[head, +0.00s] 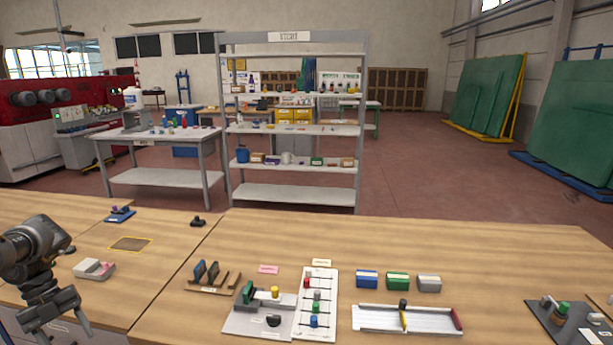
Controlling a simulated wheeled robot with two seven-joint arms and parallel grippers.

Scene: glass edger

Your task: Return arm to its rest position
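My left gripper (56,326) hangs at the lower left of the head view, dark grey and pointing down, over the front of the left wooden table (120,285). Its two fingers are spread apart, with nothing visible between them. My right arm and gripper do not show in this view.
On the right table (480,265) stand a slotted wooden rack (212,279), a grey fixture (260,318), a white board with coloured pegs (316,304), several small boxes (398,281), a white tray (378,319) and a dark plate (568,322). The table's back right is bare.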

